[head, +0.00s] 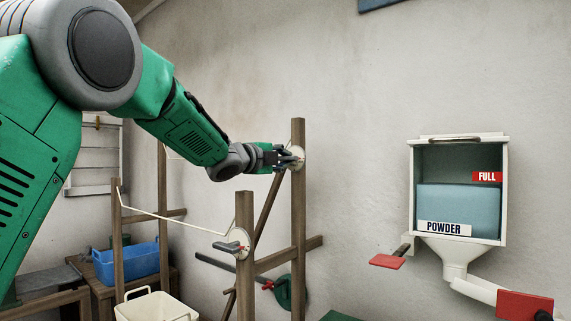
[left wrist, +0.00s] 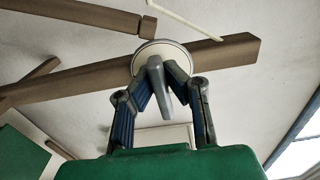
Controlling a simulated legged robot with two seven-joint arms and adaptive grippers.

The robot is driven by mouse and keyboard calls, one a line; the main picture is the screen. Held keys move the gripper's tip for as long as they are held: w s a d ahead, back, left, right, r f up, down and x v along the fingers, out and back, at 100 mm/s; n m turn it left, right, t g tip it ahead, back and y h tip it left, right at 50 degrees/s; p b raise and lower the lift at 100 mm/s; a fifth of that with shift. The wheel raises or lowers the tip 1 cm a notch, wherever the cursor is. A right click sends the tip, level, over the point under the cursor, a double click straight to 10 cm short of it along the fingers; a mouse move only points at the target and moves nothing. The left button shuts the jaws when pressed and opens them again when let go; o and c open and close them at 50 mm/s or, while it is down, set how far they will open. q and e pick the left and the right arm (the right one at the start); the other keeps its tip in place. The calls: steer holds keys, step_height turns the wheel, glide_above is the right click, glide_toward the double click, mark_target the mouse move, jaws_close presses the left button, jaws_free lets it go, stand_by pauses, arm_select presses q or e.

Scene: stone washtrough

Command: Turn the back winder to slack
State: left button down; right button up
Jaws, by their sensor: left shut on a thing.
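The back winder (head: 298,153) is a cream disc with a grey handle on the tall back wooden post. My left gripper (head: 286,158) reaches it from the left and hides part of it. In the left wrist view the cream disc (left wrist: 163,50) sits on the wooden post, and its grey handle (left wrist: 155,88) stands between the two fingers. My left gripper (left wrist: 160,75) is shut on that handle. A similar front winder (head: 234,245) with a grey handle is on the nearer, shorter post. My right gripper is not in view.
A pale line (head: 170,216) runs from the front winder to a left post. A blue tub (head: 128,263) and a cream tub (head: 155,308) stand low on the left. A powder dispenser (head: 458,190) hangs on the right wall. Wall space between post and dispenser is clear.

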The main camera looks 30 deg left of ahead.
arm_select(q)
steer(key=shift+f, duration=0.5)
steer(key=c, duration=1.6)
jaws_free()
steer(key=shift+r, duration=0.2)
steer(key=shift+s+r, duration=0.1)
steer(key=s, duration=1.1)
steer(key=shift+s+a, duration=0.4)
steer(key=shift+a, duration=0.05)
steer(key=shift+f, duration=0.2)
